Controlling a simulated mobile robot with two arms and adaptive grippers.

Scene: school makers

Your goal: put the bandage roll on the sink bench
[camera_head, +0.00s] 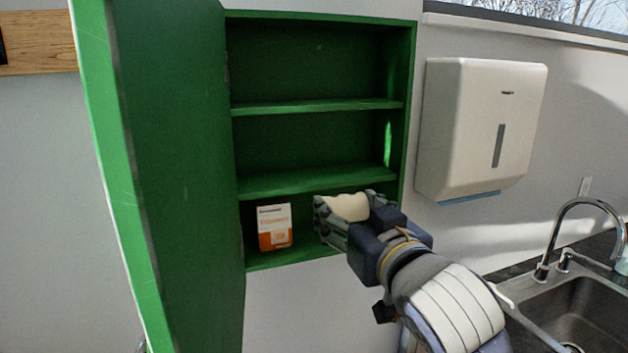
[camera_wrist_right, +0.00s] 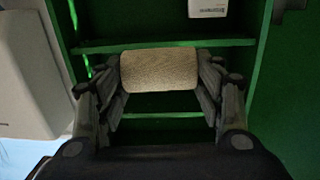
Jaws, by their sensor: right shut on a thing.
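The bandage roll (camera_head: 346,206) is a cream-coloured roll held in my right gripper (camera_head: 345,219), in front of the lower part of the open green cabinet. In the right wrist view the roll (camera_wrist_right: 160,71) shows a woven beige surface, with the fingers of the right gripper (camera_wrist_right: 161,83) closed on both its ends. The sink bench (camera_head: 514,285) is at the lower right in the head view, with a dark top and a steel sink (camera_head: 585,310). My left gripper is not in view.
The green cabinet door (camera_head: 175,170) stands open on the left. A white and orange box (camera_head: 274,227) stands on the cabinet's bottom level; the upper shelves look empty. A white towel dispenser (camera_head: 480,128) hangs on the wall between cabinet and sink. A curved tap (camera_head: 587,202) rises behind the sink.

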